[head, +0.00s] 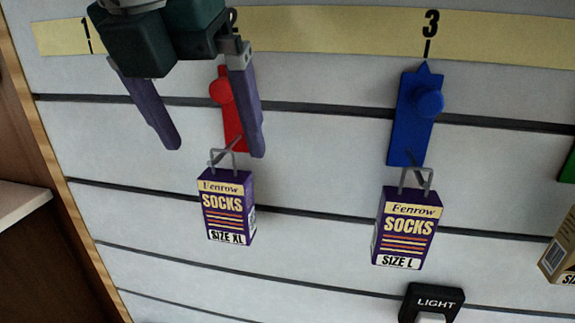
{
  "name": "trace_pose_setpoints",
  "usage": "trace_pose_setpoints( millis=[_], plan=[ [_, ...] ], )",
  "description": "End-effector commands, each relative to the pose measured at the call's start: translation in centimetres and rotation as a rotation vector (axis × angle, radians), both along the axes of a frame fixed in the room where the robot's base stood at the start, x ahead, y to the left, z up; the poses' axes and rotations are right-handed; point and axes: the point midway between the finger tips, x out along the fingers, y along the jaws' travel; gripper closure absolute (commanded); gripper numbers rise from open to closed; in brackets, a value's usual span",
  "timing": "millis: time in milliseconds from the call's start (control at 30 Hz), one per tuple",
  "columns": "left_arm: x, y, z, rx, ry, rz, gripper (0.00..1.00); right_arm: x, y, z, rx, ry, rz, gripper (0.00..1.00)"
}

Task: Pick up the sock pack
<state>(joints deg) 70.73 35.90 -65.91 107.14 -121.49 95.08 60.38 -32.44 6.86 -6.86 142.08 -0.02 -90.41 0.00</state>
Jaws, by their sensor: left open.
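Two purple sock packs hang on the slatted wall. The left sock pack (228,207), marked "Fenrow SOCKS SIZE XL", hangs from a wire hook below a red plate. The right sock pack (407,228), marked "SIZE L", hangs from a wire hook below a blue plate. My left gripper (215,147) comes in from the top with its two purple fingers spread. It is open and empty, above the XL pack and apart from it. One finger partly covers the red plate. My right gripper is not in view.
The red plate (221,92) and blue plate (413,118) carry round knobs. A yellow strip (330,28) with numbers crosses the top. A black "LIGHT" box (432,303) is at the bottom. A cardboard-coloured box (560,248) shows at the right edge. The wall between the packs is clear.

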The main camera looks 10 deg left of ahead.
Motion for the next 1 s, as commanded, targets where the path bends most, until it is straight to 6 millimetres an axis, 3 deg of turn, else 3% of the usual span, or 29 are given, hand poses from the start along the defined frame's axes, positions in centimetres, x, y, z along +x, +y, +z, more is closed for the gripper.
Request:
trace_pose_setpoints(
  millis=[700,1000],
  plan=[
    [3.6,-0.1,-8.0,0.012,0.002,0.008,0.0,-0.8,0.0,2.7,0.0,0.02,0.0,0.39],
    [4.0,-0.1,-9.0,0.011,-0.003,0.006,0.0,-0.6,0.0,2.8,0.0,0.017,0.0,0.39]
  ],
)
